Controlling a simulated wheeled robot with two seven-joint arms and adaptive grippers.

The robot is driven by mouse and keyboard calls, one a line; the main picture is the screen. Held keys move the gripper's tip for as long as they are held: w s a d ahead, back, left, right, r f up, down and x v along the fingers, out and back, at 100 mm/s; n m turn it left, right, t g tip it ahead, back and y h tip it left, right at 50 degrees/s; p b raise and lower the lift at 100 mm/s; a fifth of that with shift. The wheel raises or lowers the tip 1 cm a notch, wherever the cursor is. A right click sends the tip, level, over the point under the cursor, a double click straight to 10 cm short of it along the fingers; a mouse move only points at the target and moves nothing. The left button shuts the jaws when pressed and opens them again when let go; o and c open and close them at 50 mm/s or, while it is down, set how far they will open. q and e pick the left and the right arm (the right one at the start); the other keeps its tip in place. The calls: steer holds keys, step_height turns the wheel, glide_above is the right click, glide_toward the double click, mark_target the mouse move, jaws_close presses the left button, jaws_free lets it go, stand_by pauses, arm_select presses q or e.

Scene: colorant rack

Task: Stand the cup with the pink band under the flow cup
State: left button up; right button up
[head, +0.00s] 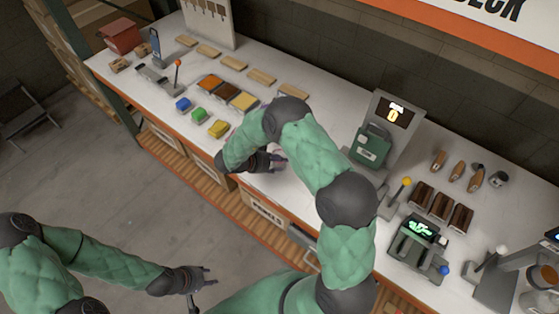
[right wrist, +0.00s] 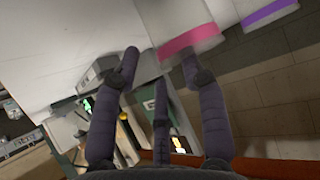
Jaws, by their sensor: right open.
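The white cup with the pink band (right wrist: 189,40) shows at the top of the right wrist view, just past my fingertips. One fingertip overlaps the edge of its band; I cannot tell whether they touch. My right gripper (right wrist: 158,62) is open, its fingers apart on the cup's near side. In the head view my right gripper (head: 277,160) is low over the counter's front edge, and my arm hides most of the cup. My left gripper (head: 205,278) is off the counter over the floor, and its finger opening is unclear. I cannot pick out the flow cup with certainty.
A purple-banded cup (right wrist: 268,12) is beside the pink-banded one. Coloured blocks and trays (head: 218,129) lie left of my right arm. A green device (head: 371,146), a scale (head: 415,243) and a stand (head: 492,278) are to the right. The counter (head: 330,110) behind my arm is clear.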

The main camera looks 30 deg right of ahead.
steer(key=shift+x, duration=0.9)
steer(key=shift+r, duration=0.1)
jaws_close()
